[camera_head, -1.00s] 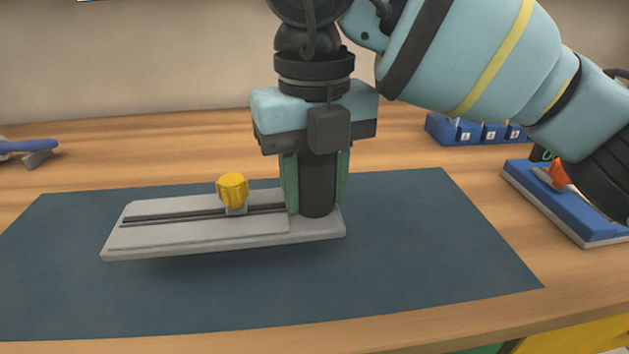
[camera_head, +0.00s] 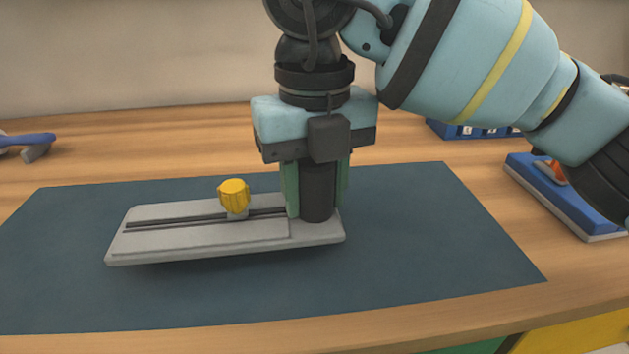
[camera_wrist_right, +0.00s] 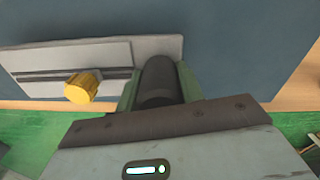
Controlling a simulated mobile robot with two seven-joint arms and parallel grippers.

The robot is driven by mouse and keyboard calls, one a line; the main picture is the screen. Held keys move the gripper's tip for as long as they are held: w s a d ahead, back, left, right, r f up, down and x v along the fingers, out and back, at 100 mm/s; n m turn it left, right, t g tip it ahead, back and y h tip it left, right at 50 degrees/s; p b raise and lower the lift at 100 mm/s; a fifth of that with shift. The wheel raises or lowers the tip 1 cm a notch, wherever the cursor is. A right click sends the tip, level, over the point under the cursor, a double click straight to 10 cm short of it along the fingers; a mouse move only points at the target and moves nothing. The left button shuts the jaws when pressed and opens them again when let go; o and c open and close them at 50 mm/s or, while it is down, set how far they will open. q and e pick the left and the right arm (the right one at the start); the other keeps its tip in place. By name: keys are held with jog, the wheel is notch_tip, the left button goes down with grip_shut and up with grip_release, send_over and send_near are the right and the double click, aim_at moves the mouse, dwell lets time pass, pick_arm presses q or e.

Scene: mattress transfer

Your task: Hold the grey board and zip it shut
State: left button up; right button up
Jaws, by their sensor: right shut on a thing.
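The grey board (camera_head: 190,243) is above the dark blue mat, with a shadow under its front edge. A dark zip track (camera_head: 165,223) runs along it, with a yellow knob (camera_head: 233,194) as slider near the middle. A black upright cylinder (camera_head: 318,190) stands at the board's right end. My right gripper (camera_head: 316,196) is shut on this black cylinder, its green fingers on either side. The right wrist view shows the cylinder (camera_wrist_right: 158,80) between the fingers, with the yellow knob (camera_wrist_right: 82,87) to the left. My left gripper is out of view.
The mat (camera_head: 430,235) lies on a wooden table (camera_head: 130,155) with free room around the board. A blue-handled tool (camera_head: 28,142) lies at the far left. A blue tray (camera_head: 560,200) sits at the right, and a blue box (camera_head: 455,131) at the back, partly hidden by my arm.

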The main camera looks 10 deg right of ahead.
jog(key=shift+f+b, duration=0.4)
jog(key=shift+f, duration=1.1)
